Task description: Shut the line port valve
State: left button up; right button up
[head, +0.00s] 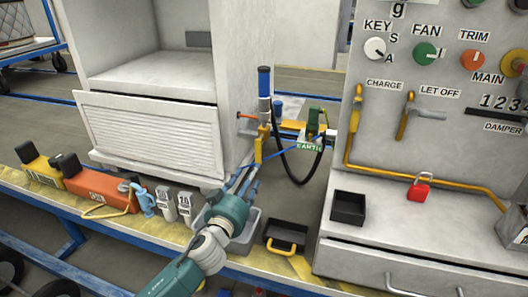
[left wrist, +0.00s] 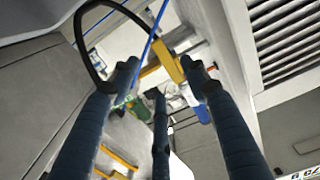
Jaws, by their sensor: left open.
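A port assembly stands between the white cabinet and the grey panel. It has an upright blue-topped cylinder (head: 264,82), a yellow fitting (head: 262,142), a small red-tipped handle (head: 245,116) and a green part (head: 313,120) above a green label. No label reading "line" is legible, so I cannot tell which part is the line port valve. My left gripper (head: 250,172) is open, its fingers pointing up toward the yellow fitting. In the left wrist view the yellow fitting (left wrist: 170,62) and green part (left wrist: 139,109) show beyond the spread fingers. Contact is not visible. My right gripper is out of view.
A black hose (head: 286,168) loops below the assembly. The panel has yellow CHARGE (head: 354,118) and LET OFF (head: 404,120) levers. A black box (head: 348,207) and red padlock (head: 420,187) sit on the ledge. A black tray (head: 286,236) and grey bin (head: 250,240) lie beside my left arm.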

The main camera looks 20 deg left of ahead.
aim_at(260, 158)
pick_arm(q)
jog(key=w, duration=0.5)
jog(key=w+b, duration=0.1)
jog(key=w, duration=0.4)
jog(key=shift+w+d+r+b, duration=0.1)
jog(key=shift+w+d+b, duration=0.1)
jog(key=shift+w+b, duration=0.15)
grip_shut()
